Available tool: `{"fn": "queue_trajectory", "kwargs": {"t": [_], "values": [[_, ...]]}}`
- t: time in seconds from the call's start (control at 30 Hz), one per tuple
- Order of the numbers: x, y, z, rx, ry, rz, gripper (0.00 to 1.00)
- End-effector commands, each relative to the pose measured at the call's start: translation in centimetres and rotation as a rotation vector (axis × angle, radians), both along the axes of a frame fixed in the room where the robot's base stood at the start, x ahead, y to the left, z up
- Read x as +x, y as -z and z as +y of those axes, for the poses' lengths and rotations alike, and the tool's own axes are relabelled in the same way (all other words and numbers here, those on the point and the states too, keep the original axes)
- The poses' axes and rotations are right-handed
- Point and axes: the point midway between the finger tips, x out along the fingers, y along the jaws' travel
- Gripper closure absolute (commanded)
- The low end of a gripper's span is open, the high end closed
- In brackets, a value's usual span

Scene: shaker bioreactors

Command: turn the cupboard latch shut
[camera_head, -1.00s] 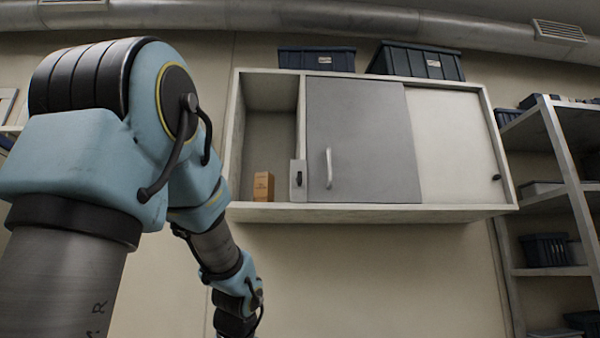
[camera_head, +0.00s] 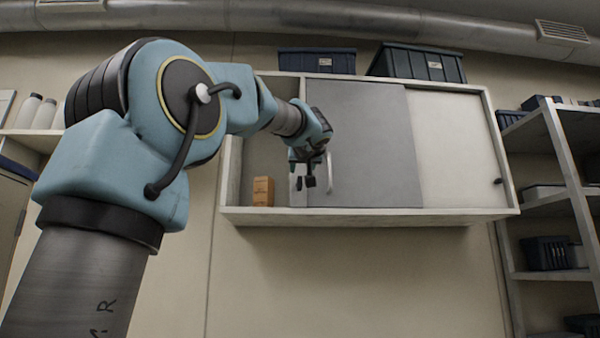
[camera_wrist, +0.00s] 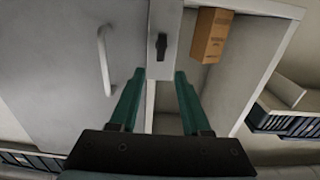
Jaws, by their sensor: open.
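The cupboard (camera_head: 370,213) hangs on the wall with its grey sliding door (camera_head: 365,140) in the middle and an open bay to the left. The latch (camera_wrist: 161,46) is a small black lever on a pale plate (camera_wrist: 168,22) beside the door; it points along the plate's length in the wrist view. In the head view my gripper mostly covers it. My gripper (camera_wrist: 160,74) is open and empty, its green fingers pointing toward the plate, one on each side of the latch's line. The latch lies just beyond the fingertips. The gripper also shows in the head view (camera_head: 305,184).
The door's pale handle (camera_wrist: 104,60) stands out close to one finger. A brown box (camera_wrist: 212,35) sits in the open bay on the other side. Dark bins (camera_head: 417,63) stand on top of the cupboard, and a shelf rack (camera_head: 560,150) stands at the right.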

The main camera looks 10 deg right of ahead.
Motion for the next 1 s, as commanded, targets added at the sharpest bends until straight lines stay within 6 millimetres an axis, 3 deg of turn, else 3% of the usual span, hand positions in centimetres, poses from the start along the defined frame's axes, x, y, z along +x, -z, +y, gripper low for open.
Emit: {"fn": "queue_trajectory", "kwargs": {"t": [0.1, 0.33, 0.77, 1.0], "values": [[2.5, -0.4, -0.2, 0.001, -0.002, 0.004, 0.53], [5.8, -0.2, -0.6, 0.001, -0.001, 0.003, 0.53], [6.8, 0.0, -0.8, 0.0, 0.0, 0.001, 0.53], [6.8, 0.0, -0.8, 0.0, 0.0, 0.001, 0.77]]}}
